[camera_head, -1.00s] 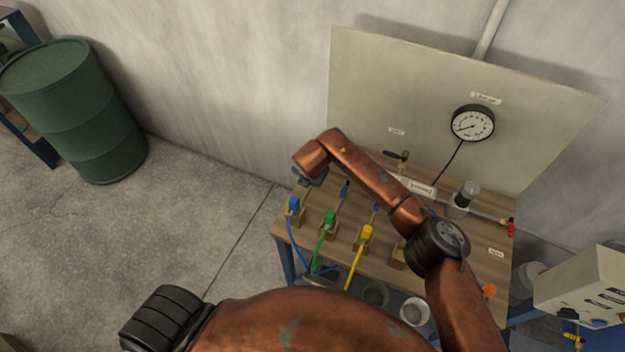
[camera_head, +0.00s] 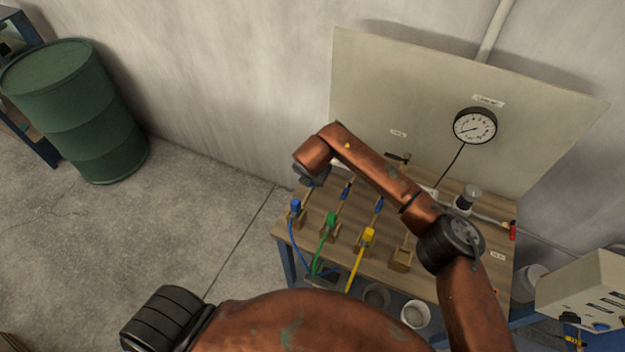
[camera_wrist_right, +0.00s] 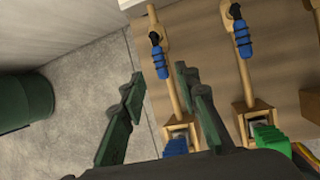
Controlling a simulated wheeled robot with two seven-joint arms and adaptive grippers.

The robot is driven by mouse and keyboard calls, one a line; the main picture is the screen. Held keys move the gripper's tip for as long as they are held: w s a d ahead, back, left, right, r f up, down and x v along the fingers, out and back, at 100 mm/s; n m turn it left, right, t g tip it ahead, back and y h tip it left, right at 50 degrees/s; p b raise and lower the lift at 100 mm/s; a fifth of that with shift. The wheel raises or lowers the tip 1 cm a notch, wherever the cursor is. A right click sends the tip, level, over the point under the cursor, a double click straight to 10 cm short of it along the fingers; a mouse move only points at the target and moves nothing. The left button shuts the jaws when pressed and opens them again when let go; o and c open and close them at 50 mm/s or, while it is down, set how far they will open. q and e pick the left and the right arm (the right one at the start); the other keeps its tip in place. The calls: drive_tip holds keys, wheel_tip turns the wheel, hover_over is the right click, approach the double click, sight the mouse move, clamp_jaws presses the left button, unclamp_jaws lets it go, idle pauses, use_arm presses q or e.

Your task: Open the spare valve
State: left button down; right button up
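Brass-coloured pipes on the wooden bench carry blue-handled lever valves. In the right wrist view, one blue lever (camera_wrist_right: 158,60) lies ahead of the fingers and another blue lever (camera_wrist_right: 241,38) is to its right. Both look roughly in line with their pipes. In the head view, blue levers show at the middle (camera_head: 347,190) and further right (camera_head: 379,204). A block without a coloured connector (camera_head: 400,258) stands right of the yellow one. I cannot tell which valve is labelled spare. My right gripper (camera_wrist_right: 165,105) is open and empty, above the bench's left end. My left gripper is out of view.
Blue (camera_head: 295,206), green (camera_head: 331,221) and yellow (camera_head: 368,236) connectors with hoses line the bench's front. A gauge (camera_head: 475,126) hangs on the back panel (camera_head: 400,85). A dark lever (camera_head: 397,157) stands at the back. My right arm hides part of the bench.

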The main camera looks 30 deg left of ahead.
drive_tip(key=v, duration=0.7)
drive_tip(key=shift+r, duration=0.25)
drive_tip(key=shift+s+d, duration=0.15)
